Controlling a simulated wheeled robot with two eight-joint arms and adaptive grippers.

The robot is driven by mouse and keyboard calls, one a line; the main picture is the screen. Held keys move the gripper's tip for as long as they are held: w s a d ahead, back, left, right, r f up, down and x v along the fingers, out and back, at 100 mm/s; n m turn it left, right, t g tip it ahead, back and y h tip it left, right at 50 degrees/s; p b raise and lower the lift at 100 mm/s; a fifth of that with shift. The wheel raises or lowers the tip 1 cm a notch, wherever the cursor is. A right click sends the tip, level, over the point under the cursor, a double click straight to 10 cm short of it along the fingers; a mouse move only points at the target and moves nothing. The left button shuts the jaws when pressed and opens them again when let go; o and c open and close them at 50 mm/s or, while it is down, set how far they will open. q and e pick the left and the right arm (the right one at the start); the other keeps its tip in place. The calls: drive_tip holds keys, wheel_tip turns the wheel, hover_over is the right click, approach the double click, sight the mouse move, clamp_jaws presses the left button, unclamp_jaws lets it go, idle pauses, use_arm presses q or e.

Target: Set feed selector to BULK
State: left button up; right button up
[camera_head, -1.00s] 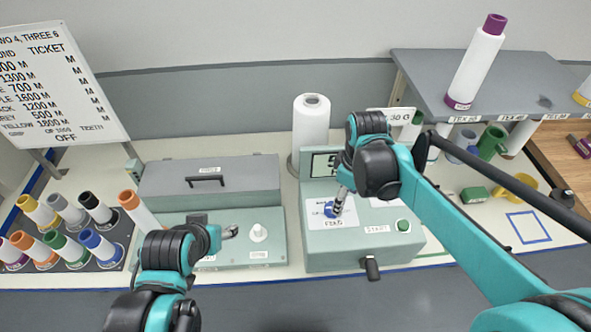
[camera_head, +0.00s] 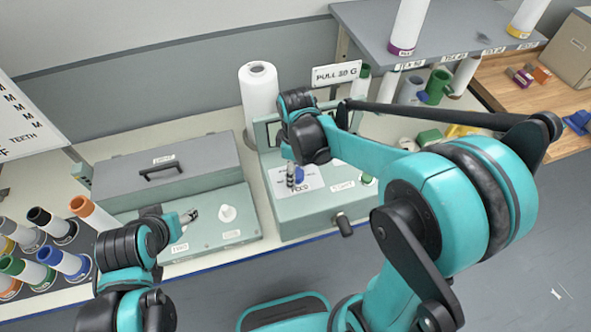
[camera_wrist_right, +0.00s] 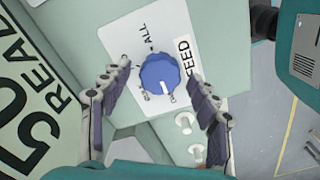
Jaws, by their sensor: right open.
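The feed selector is a blue knob (camera_wrist_right: 160,73) with a white pointer line, on a white plate (camera_wrist_right: 128,28) marked FEED and ALL. In the right wrist view the line points down and slightly right; the label at that end is hidden or unreadable. In the head view the blue knob (camera_head: 299,175) shows just right of my fingers. My right gripper (camera_wrist_right: 165,100) is open, one finger on each side of the knob, with gaps visible. My left gripper (camera_head: 188,217) is over the box with the white knob (camera_head: 227,213); its jaw state is unclear.
The pale green machine (camera_head: 320,215) carries a green START button (camera_head: 368,179) and a dark lever (camera_head: 343,224) at its front. A white cone (camera_head: 260,98) stands behind it. A grey shelf (camera_head: 450,30) stands at the back right. Several thread cones (camera_head: 62,225) fill the left side.

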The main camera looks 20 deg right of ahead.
drive_tip(key=c, duration=1.2)
drive_tip(key=shift+o, duration=0.2)
drive_tip(key=shift+m, duration=0.3)
drive_tip(key=m, duration=1.1)
drive_tip(key=shift+d, duration=0.1)
drive_tip(key=o, duration=1.2)
drive_tip(key=shift+c, duration=0.2)
